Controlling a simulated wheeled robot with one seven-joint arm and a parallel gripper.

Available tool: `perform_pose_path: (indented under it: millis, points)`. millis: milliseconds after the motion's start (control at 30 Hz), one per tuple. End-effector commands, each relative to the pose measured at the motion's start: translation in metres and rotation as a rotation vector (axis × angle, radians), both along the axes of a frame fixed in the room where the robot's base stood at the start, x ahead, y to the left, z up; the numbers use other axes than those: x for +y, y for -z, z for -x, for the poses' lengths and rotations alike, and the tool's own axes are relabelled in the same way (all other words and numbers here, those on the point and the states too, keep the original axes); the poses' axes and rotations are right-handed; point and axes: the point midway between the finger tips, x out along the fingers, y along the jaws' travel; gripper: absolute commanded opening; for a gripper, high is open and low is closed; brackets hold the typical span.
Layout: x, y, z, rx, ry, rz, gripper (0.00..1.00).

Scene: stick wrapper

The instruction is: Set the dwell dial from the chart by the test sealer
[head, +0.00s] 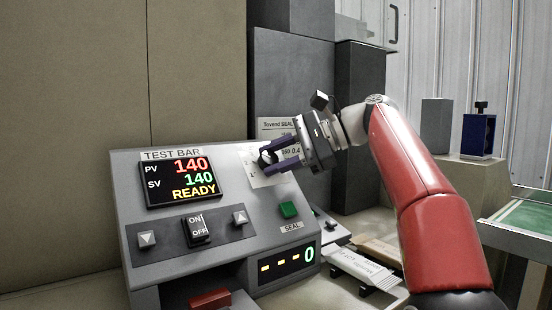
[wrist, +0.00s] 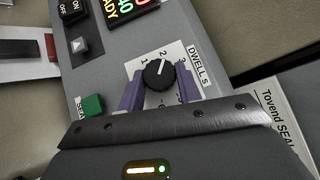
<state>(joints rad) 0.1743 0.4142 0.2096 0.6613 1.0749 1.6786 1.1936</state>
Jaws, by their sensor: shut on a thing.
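The dwell dial (wrist: 158,75) is a black knob on a white scale labelled "DWELL s", with 1, 2 and 3 readable. Its white pointer line aims close to the 2. My gripper (wrist: 160,80) is shut on the dial, one purple finger on each side. In the head view my gripper (head: 279,156) reaches the panel from the right and mostly covers the dial. The test sealer (head: 135,200) reads PV 140, SV 140, READY. The chart (head: 271,124), headed "Tovend SEAL", stands behind the gripper, which hides much of it; "0.4" shows at its edge.
The green SEAL button (head: 289,209) sits just below the dial. An ON/OFF switch (head: 197,229), arrow buttons and a counter reading 0 (head: 310,254) are on the same panel. A red handle (head: 209,299) is at the front. Printed packets (head: 362,267) lie to the right.

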Motion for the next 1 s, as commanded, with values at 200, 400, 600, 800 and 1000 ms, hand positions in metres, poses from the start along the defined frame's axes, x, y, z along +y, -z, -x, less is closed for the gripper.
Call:
perform_pose_path:
  millis: [200,400,600,800,1000]
  points:
    - [0.0002,-0.0005,0.0002,-0.006,-0.011,0.009,0.11]
    - [0.0003,-0.0005,0.0003,-0.006,-0.012,0.009,0.11]
    - [0.0003,-0.0006,0.0002,-0.006,-0.011,0.009,0.46]
    - [0.0002,-0.0004,0.0001,-0.006,-0.011,0.009,0.56]
    - [0.0008,-0.0016,0.0016,-0.006,-0.011,0.009,0.56]
